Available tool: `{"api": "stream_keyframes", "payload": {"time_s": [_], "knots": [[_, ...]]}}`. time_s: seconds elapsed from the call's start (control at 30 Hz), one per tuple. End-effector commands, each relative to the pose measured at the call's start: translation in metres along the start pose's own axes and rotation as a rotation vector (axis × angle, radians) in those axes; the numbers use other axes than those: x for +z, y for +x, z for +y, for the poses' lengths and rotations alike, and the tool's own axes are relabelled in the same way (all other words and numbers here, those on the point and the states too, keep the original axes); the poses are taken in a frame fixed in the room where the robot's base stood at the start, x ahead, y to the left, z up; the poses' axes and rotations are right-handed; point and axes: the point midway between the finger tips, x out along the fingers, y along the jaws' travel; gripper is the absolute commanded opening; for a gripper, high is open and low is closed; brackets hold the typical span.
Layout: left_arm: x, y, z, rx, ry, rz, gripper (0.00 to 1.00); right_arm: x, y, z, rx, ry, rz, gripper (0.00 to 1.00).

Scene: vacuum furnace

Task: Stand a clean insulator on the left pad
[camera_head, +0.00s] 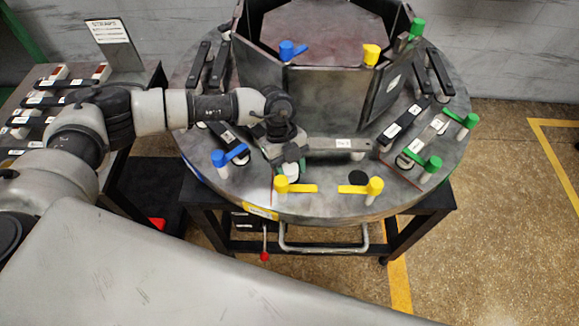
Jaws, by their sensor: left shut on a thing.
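My left gripper (287,158) reaches in from the left over the front of the round grey table (325,204). It is shut on a small white insulator (290,170), held low near the table top; I cannot tell whether its foot touches. The gripper hides much of its upper part. A black round pad (357,178) lies bare to the right of it. The left pad is not clearly seen; the gripper and insulator cover that area. A grey labelled bar (335,144) runs just behind, with a white post (357,156) under its right end. My right gripper is not in view.
Yellow-handled clamps (297,187) and (362,188) stand at the front rim. A blue-handled clamp (229,158) is left of the gripper, green ones (428,165) right. A dark panelled enclosure (330,95) rises behind. A side bench (120,150) with several black bars stands left.

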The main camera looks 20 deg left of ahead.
Motion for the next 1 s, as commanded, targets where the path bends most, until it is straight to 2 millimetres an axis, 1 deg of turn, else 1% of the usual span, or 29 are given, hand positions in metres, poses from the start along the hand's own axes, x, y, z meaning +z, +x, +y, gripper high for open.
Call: {"api": "stream_keyframes", "payload": {"time_s": [0.07, 0.37, 0.4, 0.53, 0.83, 0.93, 1.0], "knots": [[0.002, 0.005, 0.000, -0.002, 0.000, -0.001, 0.18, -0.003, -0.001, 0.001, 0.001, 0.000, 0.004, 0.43], [0.004, 0.008, 0.000, -0.002, 0.000, -0.001, 0.18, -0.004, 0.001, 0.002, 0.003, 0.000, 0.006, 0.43], [0.004, 0.008, 0.000, -0.002, 0.000, -0.001, 0.48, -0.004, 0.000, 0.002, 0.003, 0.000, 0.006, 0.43], [0.004, 0.007, 0.000, -0.002, 0.000, -0.001, 0.68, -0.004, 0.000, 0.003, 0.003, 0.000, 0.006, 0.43], [0.003, 0.005, 0.000, -0.002, 0.001, -0.002, 0.69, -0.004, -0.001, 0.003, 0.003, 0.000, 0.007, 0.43], [0.003, -0.001, -0.001, -0.003, 0.001, -0.002, 0.69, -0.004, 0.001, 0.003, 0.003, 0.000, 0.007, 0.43], [0.004, -0.011, -0.001, -0.003, 0.001, -0.003, 0.69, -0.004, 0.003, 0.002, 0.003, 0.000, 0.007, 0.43]]}}
